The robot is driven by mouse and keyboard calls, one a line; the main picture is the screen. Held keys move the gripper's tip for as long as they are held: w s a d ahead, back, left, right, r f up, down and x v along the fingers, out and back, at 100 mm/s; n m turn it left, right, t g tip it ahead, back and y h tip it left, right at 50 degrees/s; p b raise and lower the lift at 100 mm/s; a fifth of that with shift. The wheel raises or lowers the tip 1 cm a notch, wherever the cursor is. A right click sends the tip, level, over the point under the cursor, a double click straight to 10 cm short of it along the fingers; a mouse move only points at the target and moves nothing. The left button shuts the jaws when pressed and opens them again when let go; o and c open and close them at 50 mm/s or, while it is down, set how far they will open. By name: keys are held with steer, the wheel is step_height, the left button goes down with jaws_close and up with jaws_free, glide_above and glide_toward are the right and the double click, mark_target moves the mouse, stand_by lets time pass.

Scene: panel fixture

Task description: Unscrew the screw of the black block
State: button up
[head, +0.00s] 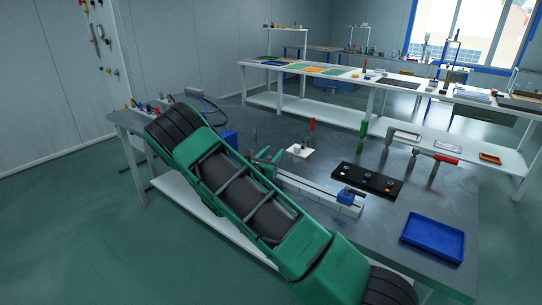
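The black block (366,180) is a long, flat bar lying on the grey table, right of centre. Several small round parts sit along its top, among them white, blue and orange ones; I cannot tell which is the screw. My green arm crosses the foreground and hides part of the table. Small green prongs (268,158) show just beyond the arm, left of the block and apart from it. They look like the end of my gripper, but most of it is hidden and its opening is unclear.
A pale rail with a blue clamp (350,196) lies between my arm and the block. Upright clamps, one with a red handle (446,159), stand behind the block. A blue tray (433,236) is at the front right. A white plate (300,151) stands left of the block.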

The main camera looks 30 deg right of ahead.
jaws_close()
steer(key=shift+w+a+n+t+y, duration=0.2)
steer(key=shift+n+t+y, duration=0.6)
steer(key=shift+t, duration=0.15)
steer(key=shift+w+a+n+t+y, duration=0.15)
steer(key=shift+w+n+t+y, duration=0.05)
steer(key=shift+n+t+y, duration=0.7)
jaws_free()
steer(key=shift+a, duration=0.1)
